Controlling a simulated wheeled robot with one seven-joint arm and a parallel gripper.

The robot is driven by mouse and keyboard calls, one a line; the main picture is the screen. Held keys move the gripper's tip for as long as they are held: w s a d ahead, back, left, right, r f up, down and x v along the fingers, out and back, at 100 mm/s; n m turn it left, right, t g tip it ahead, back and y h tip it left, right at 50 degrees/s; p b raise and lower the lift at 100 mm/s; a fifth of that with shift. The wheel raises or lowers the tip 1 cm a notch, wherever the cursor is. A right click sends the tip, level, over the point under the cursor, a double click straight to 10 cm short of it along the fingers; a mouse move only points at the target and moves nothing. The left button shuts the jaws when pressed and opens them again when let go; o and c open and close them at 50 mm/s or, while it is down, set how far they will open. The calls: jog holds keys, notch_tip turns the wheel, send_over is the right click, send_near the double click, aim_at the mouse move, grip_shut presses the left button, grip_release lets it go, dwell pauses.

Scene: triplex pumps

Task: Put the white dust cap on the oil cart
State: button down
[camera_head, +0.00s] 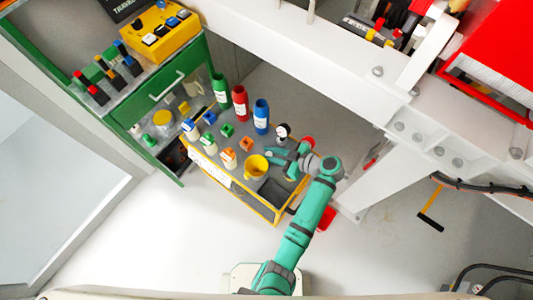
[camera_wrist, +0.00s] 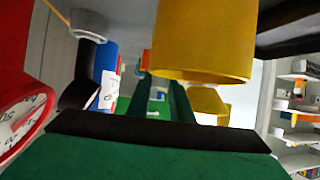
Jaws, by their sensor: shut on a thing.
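The oil cart (camera_head: 240,190) is the grey-topped cart with a yellow edge in the middle of the head view. My gripper (camera_head: 271,151) is low over its right part, beside a yellow funnel (camera_head: 257,164). In the wrist view my gripper (camera_wrist: 160,88) points forward with its two dark green fingers close together. A small white piece, seemingly the white dust cap (camera_wrist: 158,94), shows between the fingers; its shape is too small to make out. The yellow funnel (camera_wrist: 204,42) is close above and right of the fingers. I cannot tell whether the cap touches the cart top.
Green, red and blue bottles (camera_head: 241,102) stand along the cart's back. A gauge (camera_head: 283,131) is behind my gripper; a red-rimmed gauge (camera_wrist: 22,122) is close left in the wrist view. White pump framing (camera_head: 345,100) bounds the right.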

jog(key=shift+w+a+f, duration=0.2)
jog(key=shift+a+f, duration=0.05)
jog(key=shift+a, duration=0.25)
jog(key=shift+f, duration=0.35)
jog(key=shift+d, duration=0.1)
jog(key=c, duration=1.9)
grip_release()
jog(key=shift+o, duration=0.2)
jog(key=v, duration=1.2)
